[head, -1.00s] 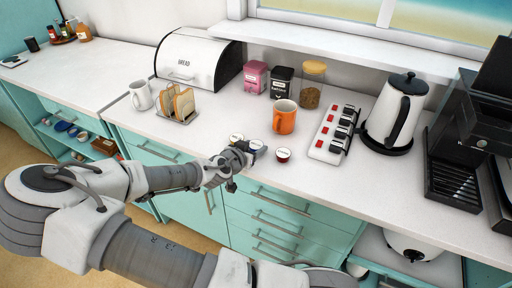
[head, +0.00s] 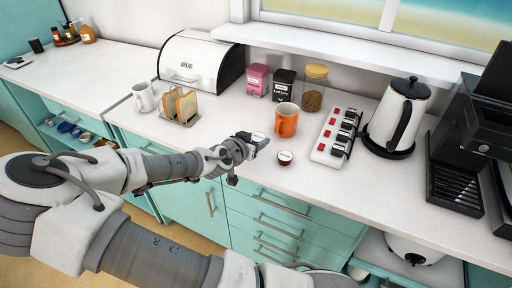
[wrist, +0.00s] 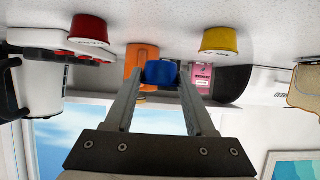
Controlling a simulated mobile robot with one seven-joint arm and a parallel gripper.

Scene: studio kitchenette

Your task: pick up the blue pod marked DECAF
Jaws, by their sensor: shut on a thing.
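The blue pod (wrist: 161,73) sits between the two fingertips of my gripper (wrist: 160,77) in the wrist view, which shows the room upside down. My gripper is shut on it. In the head view my gripper (head: 252,142) is over the counter near its front edge, and the pod's pale lid (head: 259,136) shows at the fingertips. The pod appears held a little above the counter. The DECAF marking is not readable in either view.
A red pod (head: 285,157) stands just right of my gripper; a yellow pod (wrist: 221,40) shows in the wrist view. An orange mug (head: 287,122) and a power strip (head: 335,137) are close by. Toast in a rack (head: 180,107) stands left.

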